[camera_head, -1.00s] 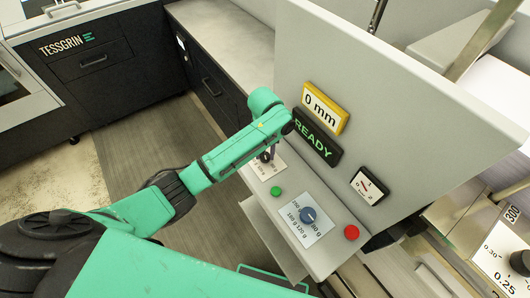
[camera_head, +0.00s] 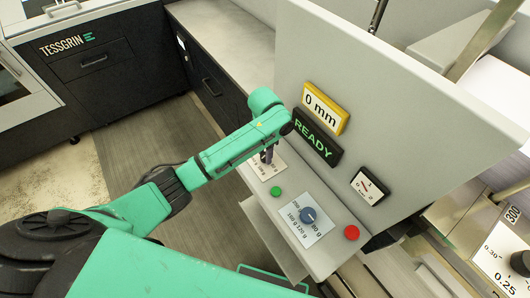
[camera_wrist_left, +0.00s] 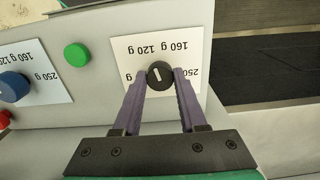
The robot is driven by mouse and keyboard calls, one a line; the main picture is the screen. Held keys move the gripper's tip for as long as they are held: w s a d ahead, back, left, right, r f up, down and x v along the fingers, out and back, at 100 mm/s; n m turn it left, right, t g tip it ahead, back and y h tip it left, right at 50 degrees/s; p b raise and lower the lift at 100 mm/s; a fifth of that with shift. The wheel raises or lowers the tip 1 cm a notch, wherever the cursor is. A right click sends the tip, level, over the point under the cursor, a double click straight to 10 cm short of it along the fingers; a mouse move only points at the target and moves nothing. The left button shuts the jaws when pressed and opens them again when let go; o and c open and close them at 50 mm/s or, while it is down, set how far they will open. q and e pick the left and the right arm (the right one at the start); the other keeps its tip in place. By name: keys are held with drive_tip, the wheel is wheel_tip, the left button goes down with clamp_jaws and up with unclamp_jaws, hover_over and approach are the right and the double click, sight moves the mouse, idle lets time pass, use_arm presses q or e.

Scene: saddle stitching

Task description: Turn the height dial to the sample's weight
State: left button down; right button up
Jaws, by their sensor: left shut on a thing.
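A black dial (camera_wrist_left: 159,75) with a short white mark sits on a white label plate (camera_wrist_left: 128,50) printed with weights, which read upside down in the left wrist view. My left gripper (camera_wrist_left: 160,82) is shut on this dial, one purple finger on each side. In the head view the left gripper (camera_head: 268,157) reaches down to the same plate, and its arm partly covers dial and plate. A blue dial (camera_head: 307,215) sits on a second weight plate (camera_head: 308,230), apart from the gripper. I cannot tell which weight the black dial's mark meets. My right gripper is not in view.
A green button (camera_head: 276,191) lies between the two plates and a red button (camera_head: 351,232) lies right of the blue dial. A yellow-framed display (camera_head: 325,107) reads 0 mm, above a READY display (camera_head: 317,137). The upright grey panel (camera_head: 375,90) stands close behind the arm.

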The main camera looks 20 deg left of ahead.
use_arm(q)
drive_tip(key=m, duration=0.4)
drive_tip(key=shift+w+r+m, duration=0.15)
drive_tip(key=shift+r+m, duration=0.05)
drive_tip(key=shift+m, duration=0.1)
drive_tip(key=m, duration=0.4)
drive_tip(key=shift+m, duration=0.4)
drive_tip(key=c, duration=0.8)
unclamp_jaws()
drive_tip(key=o, duration=0.3)
drive_tip(key=shift+f, duration=0.1)
drive_tip(key=shift+o, duration=0.2)
